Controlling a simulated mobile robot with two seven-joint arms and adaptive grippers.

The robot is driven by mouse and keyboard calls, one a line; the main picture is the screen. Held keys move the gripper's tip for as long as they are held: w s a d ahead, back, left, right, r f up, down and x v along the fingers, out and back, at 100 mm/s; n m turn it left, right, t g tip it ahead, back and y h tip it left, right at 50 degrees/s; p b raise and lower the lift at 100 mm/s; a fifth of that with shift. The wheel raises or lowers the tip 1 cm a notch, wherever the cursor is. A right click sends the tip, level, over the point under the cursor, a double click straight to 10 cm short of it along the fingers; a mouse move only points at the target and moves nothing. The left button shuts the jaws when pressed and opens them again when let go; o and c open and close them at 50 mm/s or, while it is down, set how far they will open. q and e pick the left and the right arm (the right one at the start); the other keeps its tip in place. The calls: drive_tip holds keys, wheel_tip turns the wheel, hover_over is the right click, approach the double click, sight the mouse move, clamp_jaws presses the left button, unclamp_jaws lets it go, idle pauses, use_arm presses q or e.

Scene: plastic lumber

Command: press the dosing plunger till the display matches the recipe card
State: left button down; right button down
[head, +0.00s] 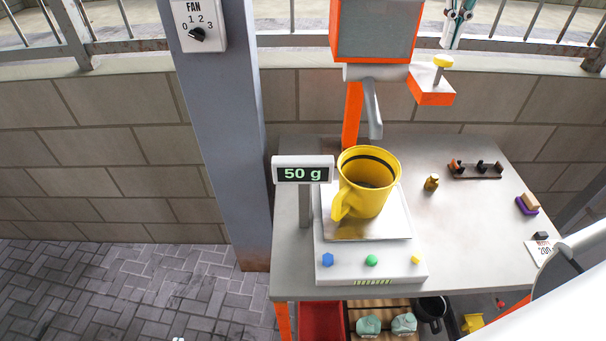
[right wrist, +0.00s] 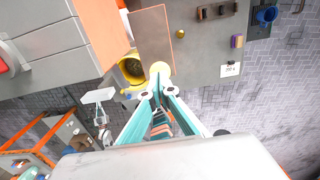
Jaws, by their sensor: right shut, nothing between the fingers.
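The dosing plunger has a yellow knob (head: 442,61) on a thin stem above an orange block, at the side of the orange dispenser (head: 375,32). My right gripper (head: 450,42) has teal fingers, shut and empty, just above the knob; in the right wrist view the fingertips (right wrist: 158,88) point at the knob (right wrist: 160,68). I cannot tell whether they touch. The display (head: 303,174) reads 50 g. A yellow cup (head: 367,190) stands on the scale (head: 370,262) beneath the spout. The recipe card (head: 541,250) is partly covered by my arm; it seems to read 200. My left gripper is out of view.
On the grey table (head: 460,220) are a small brass weight (head: 432,183), a dark rack (head: 475,169), and a purple and tan block (head: 527,204). A grey post with a fan dial (head: 198,25) stands left. A shelf below holds several items.

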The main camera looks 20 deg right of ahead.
sight(445, 57)
drive_tip(key=shift+f, duration=0.2)
drive_tip(key=shift+f+b, duration=0.8)
drive_tip(key=shift+f, duration=0.95)
drive_tip(key=shift+r, duration=0.2)
wheel_tip(445, 57, up, 3)
drive_tip(key=p, duration=0.3)
drive_tip(key=shift+r, duration=1.2)
idle(0.8)
